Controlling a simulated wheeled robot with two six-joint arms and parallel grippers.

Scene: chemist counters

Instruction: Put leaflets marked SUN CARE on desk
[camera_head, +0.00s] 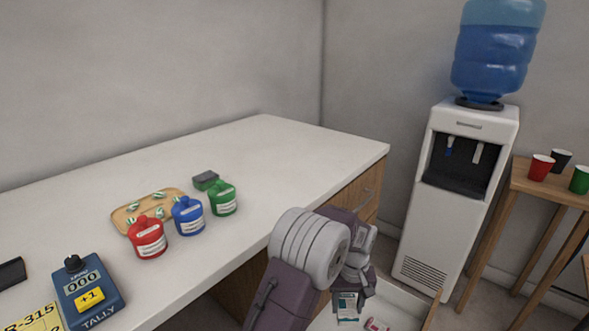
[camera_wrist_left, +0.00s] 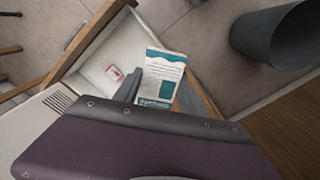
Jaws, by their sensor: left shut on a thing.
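My left gripper (camera_head: 349,291) is shut on a leaflet (camera_head: 347,308) above an open drawer (camera_head: 402,301). In the left wrist view the leaflet (camera_wrist_left: 163,68) is white with teal bands, and its print is too small to read. A red and white item (camera_wrist_left: 115,74) lies in the drawer beside it, and part of it shows in the head view (camera_head: 377,325). The white-topped desk (camera_head: 270,150) is to the left of the gripper, with the drawer pulled out from its wooden side. My right gripper is out of view.
On the desk are red (camera_head: 149,238), blue (camera_head: 187,216) and green (camera_head: 223,199) bottles, a wooden tray (camera_head: 122,217) and a blue tally counter (camera_head: 88,292). The desk's far right end is clear. A water cooler (camera_head: 447,220) stands behind. A dark bin (camera_wrist_left: 283,38) is near the drawer.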

